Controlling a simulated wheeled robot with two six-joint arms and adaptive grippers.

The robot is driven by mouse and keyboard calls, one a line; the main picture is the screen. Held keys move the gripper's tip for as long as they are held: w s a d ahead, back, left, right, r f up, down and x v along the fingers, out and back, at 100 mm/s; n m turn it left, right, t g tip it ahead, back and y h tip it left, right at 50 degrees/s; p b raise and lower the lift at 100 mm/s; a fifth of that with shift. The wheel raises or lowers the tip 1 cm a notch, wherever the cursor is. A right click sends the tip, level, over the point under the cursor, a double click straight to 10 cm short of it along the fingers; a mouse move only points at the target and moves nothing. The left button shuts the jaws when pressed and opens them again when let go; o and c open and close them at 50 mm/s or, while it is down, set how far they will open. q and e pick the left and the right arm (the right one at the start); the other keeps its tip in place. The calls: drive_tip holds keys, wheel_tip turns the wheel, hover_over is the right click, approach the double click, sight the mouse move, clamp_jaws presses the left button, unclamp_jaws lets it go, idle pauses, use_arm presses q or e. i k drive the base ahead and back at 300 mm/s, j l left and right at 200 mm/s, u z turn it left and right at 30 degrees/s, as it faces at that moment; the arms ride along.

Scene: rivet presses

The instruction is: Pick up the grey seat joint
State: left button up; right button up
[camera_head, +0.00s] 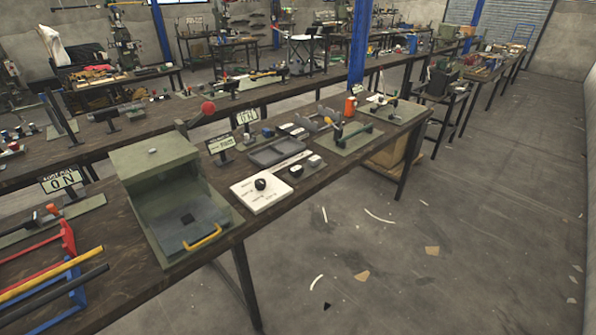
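I cannot tell for sure which thing is the grey seat joint. A small grey piece (314,161) lies on the workbench near its front edge, beside a small dark piece (296,171). A shallow grey tray (264,157) lies just behind them. A dark square piece (187,219) sits on the floor of the open green press box (140,170). Neither of my grippers is in view.
A white panel with a black knob (274,202) lies between the press box and the small parts. A red-ball lever (207,108) rises behind the box. Blue and red racks with yellow and black bars (60,270) stand at left. The floor at right is open.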

sight(314, 160)
drive_tip(key=u, duration=0.5)
drive_tip(key=i+l+u, duration=0.2)
drive_tip(key=l, duration=0.15)
drive_tip(key=i+l+u, duration=0.15)
drive_tip(key=l, duration=0.2)
drive_tip(key=i+l+u, duration=0.2)
drive_tip(key=l, duration=0.2)
drive_tip(key=l+u, duration=0.2)
drive_tip(key=l, duration=0.2)
drive_tip(key=i+l+u, duration=0.2)
drive_tip(key=l, duration=0.2)
drive_tip(key=k, duration=0.1)
